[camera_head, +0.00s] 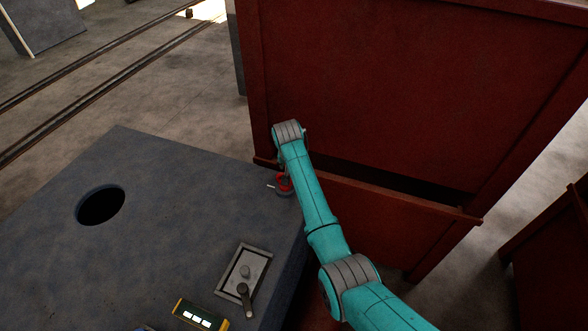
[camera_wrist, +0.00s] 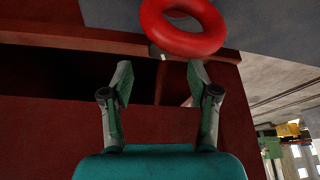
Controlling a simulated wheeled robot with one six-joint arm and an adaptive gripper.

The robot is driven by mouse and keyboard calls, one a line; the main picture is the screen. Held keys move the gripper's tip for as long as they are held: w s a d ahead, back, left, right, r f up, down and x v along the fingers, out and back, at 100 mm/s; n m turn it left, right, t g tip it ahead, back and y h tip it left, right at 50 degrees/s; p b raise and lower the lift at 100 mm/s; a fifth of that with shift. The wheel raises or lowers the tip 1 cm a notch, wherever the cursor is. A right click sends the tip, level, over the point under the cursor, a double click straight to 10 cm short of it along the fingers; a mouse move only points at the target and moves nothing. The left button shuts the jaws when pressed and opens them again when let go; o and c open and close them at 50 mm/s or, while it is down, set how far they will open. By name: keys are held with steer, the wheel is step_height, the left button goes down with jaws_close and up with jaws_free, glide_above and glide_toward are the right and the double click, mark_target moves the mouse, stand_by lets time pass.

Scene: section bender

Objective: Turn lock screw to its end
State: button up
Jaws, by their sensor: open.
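A red ring-shaped handle, which looks like the lock screw, shows at the top of the wrist view (camera_wrist: 183,43). In the head view the red ring (camera_head: 284,183) is at the grey table's right edge, partly hidden by my arm. A small pale stub (camera_wrist: 156,52) shows beside the ring's lower left edge. My gripper (camera_wrist: 161,75) is open and empty, its two fingertips apart and pointing towards the ring's lower side. The ring is not between the fingers; whether they touch it I cannot tell. The fingers are mostly hidden in the head view.
The grey machine table (camera_head: 150,250) has a round dark hole at left and a recessed plate with a knob and lever (camera_head: 244,275). A small yellow-edged panel (camera_head: 200,315) sits near the front. A tall dark red frame (camera_head: 410,90) stands close behind and right of my arm.

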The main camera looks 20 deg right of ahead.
steer(key=shift+x, duration=2.2)
steer(key=shift+a, duration=0.1)
jaws_close()
